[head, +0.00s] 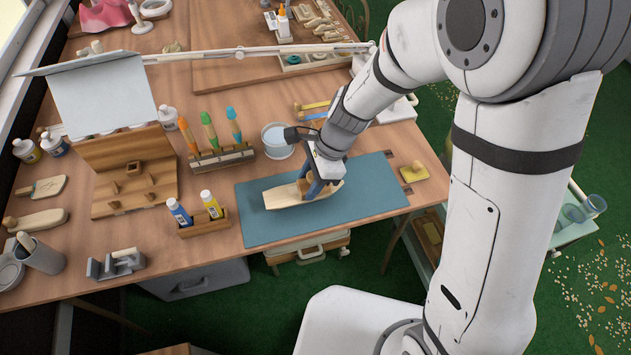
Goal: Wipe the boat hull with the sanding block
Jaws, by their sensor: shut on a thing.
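The boat hull (279,198) is a pale wooden piece with a pointed right end. It lies on the blue-green mat (350,213) at the front of the workbench. My gripper (311,187) points down over the hull's middle, its dark blue fingers shut on the sanding block (303,186). Only a small tan part of the block shows between the fingers. The block is at the hull's upper surface; I cannot tell whether it touches.
A clear cup (277,141) stands behind the mat, close to my wrist. A wooden holder with glue bottles (203,222) is left of the mat. A yellow pad with a small knob (414,173) lies to the right. The mat's front strip is clear.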

